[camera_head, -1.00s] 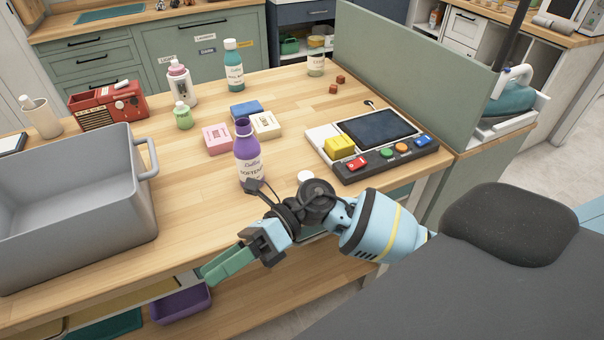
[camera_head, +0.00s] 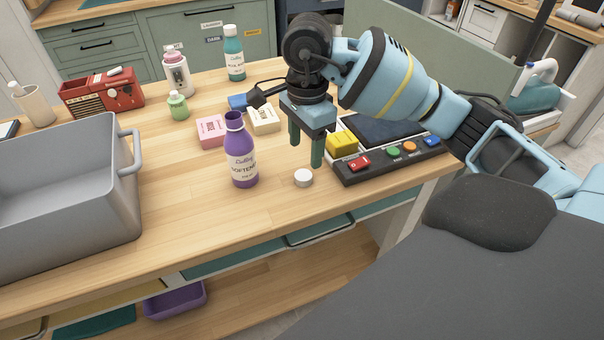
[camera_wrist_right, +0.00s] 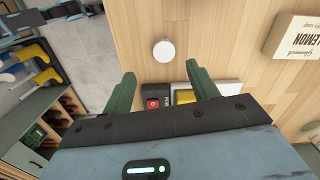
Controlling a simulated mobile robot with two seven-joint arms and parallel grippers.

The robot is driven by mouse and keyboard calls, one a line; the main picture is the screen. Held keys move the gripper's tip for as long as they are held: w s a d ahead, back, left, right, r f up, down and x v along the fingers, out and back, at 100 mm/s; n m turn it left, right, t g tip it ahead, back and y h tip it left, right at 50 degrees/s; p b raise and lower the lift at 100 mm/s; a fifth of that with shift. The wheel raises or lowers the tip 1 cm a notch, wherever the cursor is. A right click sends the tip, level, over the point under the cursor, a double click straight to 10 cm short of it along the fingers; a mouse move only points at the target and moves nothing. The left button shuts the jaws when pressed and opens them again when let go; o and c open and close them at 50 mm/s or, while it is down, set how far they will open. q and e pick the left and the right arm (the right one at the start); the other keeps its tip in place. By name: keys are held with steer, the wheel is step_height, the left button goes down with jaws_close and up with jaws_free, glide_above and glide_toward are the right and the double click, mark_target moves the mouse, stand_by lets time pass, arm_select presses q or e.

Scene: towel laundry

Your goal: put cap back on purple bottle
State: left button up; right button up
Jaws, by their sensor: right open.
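The purple softener bottle (camera_head: 241,158) stands upright and uncapped on the wooden table in the head view. A round white cap (camera_head: 303,177) lies on the table to its right, near the front edge. The cap also shows in the right wrist view (camera_wrist_right: 164,51), beyond my fingertips. My right gripper (camera_head: 304,156) points down above the table, just behind the cap, with its green fingers apart and nothing between them. In the right wrist view the open fingers (camera_wrist_right: 160,82) frame the space short of the cap. My left gripper is not in view.
A control panel (camera_head: 395,160) with coloured buttons and a yellow block (camera_head: 342,144) stands close right of my gripper. Soap boxes (camera_head: 211,131) sit behind the bottle. A grey bin (camera_head: 128,205) fills the left.

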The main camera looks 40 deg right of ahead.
mark_target(303, 175)
steer(key=shift+d+r, duration=0.15)
steer(key=shift+d, duration=0.1)
steer(key=shift+a, duration=0.1)
steer(key=shift+w+f, duration=0.1)
steer(key=shift+f, duration=1.2)
steer(key=shift+w+a+f, duration=0.1)
steer(key=shift+f, duration=1.25)
steer(key=shift+w+a+f, duration=0.1)
steer(key=shift+f, duration=1.2)
steer(key=c, duration=1)
